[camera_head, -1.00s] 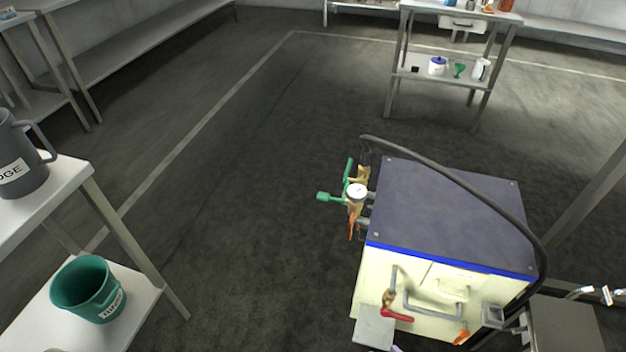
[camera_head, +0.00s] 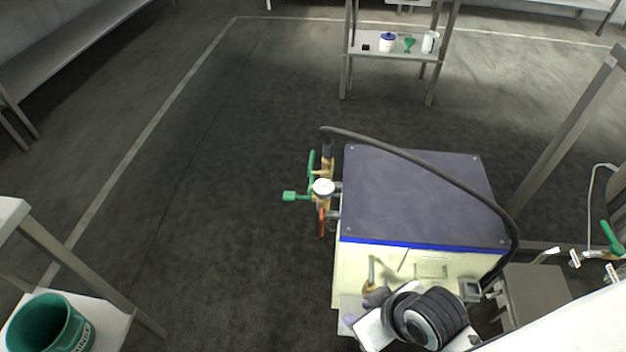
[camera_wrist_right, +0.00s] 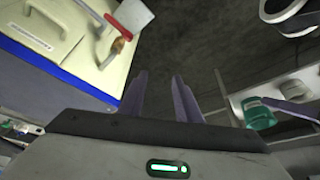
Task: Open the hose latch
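The black hose (camera_head: 425,172) arches from the brass fittings (camera_head: 326,173) on the left of the cream tank (camera_head: 350,268), across its dark lid, and down at its right front corner. A small grey bracket (camera_head: 470,290) sits on the front near the hose's lower run. I cannot tell whether it is the hose latch. My right gripper (camera_wrist_right: 160,80) is open and empty. It is near the tank's front; its wrist hides the lower front in the head view. A red-handled valve (camera_wrist_right: 115,32) is just beyond its fingers in the wrist view. My left gripper is not in view.
A gauge (camera_head: 323,187), a green valve handle (camera_head: 290,196) and an orange lever (camera_head: 321,222) stick out on the tank's left. A green bucket (camera_head: 80,335) stands on a shelf at lower left. A metal rack (camera_head: 400,48) stands behind. The floor between is clear.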

